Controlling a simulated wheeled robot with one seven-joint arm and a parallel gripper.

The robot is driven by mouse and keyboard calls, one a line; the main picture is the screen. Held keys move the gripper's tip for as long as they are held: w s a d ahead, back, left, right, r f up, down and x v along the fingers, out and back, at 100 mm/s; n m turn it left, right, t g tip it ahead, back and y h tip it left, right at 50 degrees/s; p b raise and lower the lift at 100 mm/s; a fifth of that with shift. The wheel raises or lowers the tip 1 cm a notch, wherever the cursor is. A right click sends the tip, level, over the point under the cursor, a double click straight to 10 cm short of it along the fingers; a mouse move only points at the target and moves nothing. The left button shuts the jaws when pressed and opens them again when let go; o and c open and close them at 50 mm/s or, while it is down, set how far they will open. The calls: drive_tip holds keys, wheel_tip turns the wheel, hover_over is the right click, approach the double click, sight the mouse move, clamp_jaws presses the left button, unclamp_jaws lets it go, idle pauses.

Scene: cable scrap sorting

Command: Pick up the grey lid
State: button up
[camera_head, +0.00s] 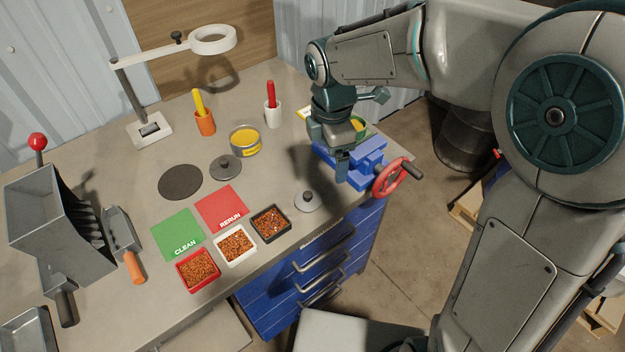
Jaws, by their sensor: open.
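A light grey round lid (308,201) with a knob lies flat on the bench near its front edge, right of the black tray. A darker grey round lid (226,167), also with a knob, lies further back, behind the red mat. My gripper (335,156) is open, with nothing seen between its fingers. It points down beside and over the blue vise, behind and to the right of the light grey lid, apart from both lids. The gripper hides part of the vise and of a yellow-and-green item behind it.
The blue vise (371,167) with a red handwheel (391,178) stands at the bench's right corner. Red (198,285), white (235,262) and black (271,236) trays hold copper-coloured bits. A yellow-topped tin (245,140) and black disc (180,182) lie further back. Bare bench surrounds the light lid.

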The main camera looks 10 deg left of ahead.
drive_tip(key=a+f+n, duration=0.3)
drive_tip(key=a+n, duration=0.1)
drive_tip(key=a, duration=0.1)
hover_over(308, 194)
drive_tip(key=shift+g, duration=0.3)
wheel_tip(308, 194, down, 8)
drive_tip(key=shift+r, duration=0.2)
drive_tip(key=shift+f+p, duration=0.45)
drive_tip(key=shift+f, duration=2.45)
drive_tip(key=c, duration=1.1)
